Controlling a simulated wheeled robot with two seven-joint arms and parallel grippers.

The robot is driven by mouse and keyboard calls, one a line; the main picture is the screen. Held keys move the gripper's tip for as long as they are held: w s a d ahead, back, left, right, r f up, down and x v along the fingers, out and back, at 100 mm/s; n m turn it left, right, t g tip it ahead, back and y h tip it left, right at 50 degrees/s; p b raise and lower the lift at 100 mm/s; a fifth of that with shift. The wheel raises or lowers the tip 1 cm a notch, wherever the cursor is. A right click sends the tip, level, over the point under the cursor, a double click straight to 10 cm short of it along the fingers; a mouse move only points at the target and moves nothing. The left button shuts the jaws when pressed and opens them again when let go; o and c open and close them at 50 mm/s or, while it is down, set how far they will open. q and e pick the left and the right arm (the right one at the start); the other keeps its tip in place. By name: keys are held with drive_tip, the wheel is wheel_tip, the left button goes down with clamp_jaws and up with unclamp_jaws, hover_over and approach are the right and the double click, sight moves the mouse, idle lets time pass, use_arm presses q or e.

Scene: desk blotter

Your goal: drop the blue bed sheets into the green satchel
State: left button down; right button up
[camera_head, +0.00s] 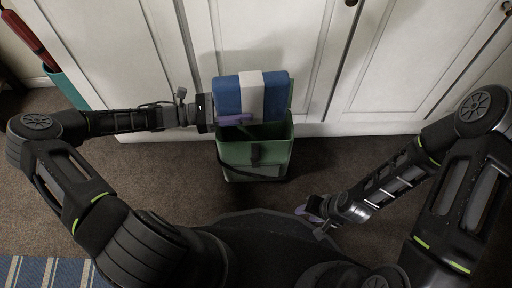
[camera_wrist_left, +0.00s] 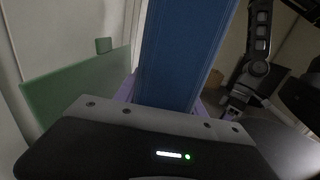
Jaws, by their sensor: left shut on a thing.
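The folded blue bed sheets (camera_head: 228,98) have a white band across the middle. They are above the open mouth of the green satchel (camera_head: 240,158), toward its back. My left gripper (camera_head: 235,120) comes in from the left and is shut on the sheets near their lower edge. In the left wrist view the sheets (camera_wrist_left: 185,55) stand up between the purple fingers, and green satchel panels (camera_wrist_left: 75,85) show at left. The satchel stands upright on the floor; its inside is mostly hidden. My right gripper (camera_head: 313,210) is low at right, away from the satchel; its finger gap is unclear.
White cabinet doors (camera_head: 275,40) stand close behind the satchel. A teal container (camera_head: 68,88) with a red-handled thing (camera_head: 30,38) is at the upper left. A blue striped rug (camera_head: 40,271) lies at the lower left. Brown carpet right of the satchel is clear.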

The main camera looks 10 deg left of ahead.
use_arm(q)
drive_tip(key=c, duration=0.6)
unclamp_jaws()
drive_tip(key=shift+f, duration=0.1)
drive_tip(key=p+v, duration=0.1)
drive_tip(key=v, duration=0.7)
drive_tip(key=shift+d, duration=0.1)
idle(0.4)
